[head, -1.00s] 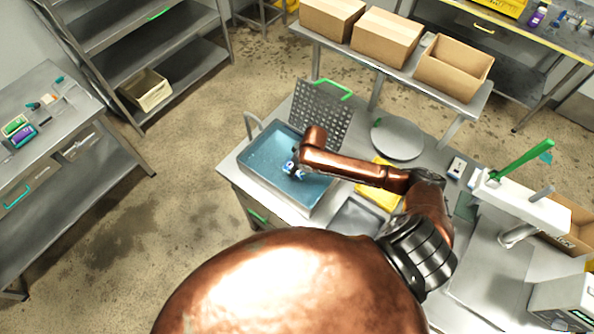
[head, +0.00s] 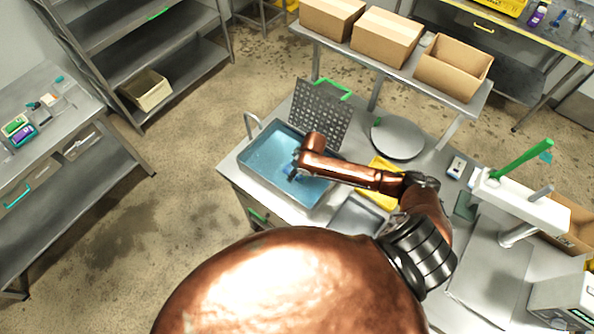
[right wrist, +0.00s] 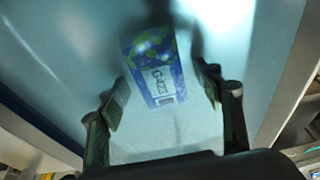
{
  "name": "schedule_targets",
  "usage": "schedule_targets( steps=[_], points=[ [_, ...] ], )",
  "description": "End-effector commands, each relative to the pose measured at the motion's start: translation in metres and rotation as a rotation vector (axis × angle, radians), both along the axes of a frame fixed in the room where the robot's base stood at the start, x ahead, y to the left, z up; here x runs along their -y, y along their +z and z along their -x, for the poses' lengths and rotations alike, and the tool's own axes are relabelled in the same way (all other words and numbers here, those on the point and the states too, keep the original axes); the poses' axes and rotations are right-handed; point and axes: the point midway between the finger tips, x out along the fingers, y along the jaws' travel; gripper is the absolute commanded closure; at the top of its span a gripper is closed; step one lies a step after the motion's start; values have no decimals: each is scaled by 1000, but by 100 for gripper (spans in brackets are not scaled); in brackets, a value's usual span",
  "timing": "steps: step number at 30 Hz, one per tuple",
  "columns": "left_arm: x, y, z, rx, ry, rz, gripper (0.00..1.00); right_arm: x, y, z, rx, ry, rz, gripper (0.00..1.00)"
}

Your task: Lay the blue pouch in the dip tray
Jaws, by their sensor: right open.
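The dip tray (head: 262,158) is a metal basin with a blue, water-like surface on the bench; its floor fills much of the right wrist view (right wrist: 245,40). The blue pouch (right wrist: 156,70), with green patches and a white label, shows inside the tray in the right wrist view. It lies flat, a little beyond the two fingertips. My right gripper (right wrist: 164,92) is open, with a finger on either side of the pouch's near part and no visible grip on it. In the head view my right gripper (head: 294,173) is low over the tray, and I cannot make out the pouch there. My left gripper is out of view.
A perforated metal plate (head: 318,112) with a green handle stands behind the tray. A round metal lid (head: 398,137) and a yellow item (head: 379,190) lie to the right. Cardboard boxes (head: 387,38) line the shelf behind. A white device with a green lever (head: 522,158) stands right.

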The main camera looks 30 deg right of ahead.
Motion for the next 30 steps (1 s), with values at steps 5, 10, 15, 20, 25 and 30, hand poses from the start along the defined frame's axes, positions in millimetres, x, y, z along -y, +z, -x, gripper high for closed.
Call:
schedule_targets(
  steps=[5,10,15,20,25,30],
  points=[
    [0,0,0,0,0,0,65,0,0,0,0,0,0,40],
    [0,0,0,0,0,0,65,1,10,1,2,0,-1,40],
    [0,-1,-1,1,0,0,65,5,39,8,3,1,2,40],
    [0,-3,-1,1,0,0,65,8,72,17,3,2,0,40],
    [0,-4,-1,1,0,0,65,11,101,24,2,0,0,40],
    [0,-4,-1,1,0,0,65,12,115,29,0,-1,0,40]
  ],
)
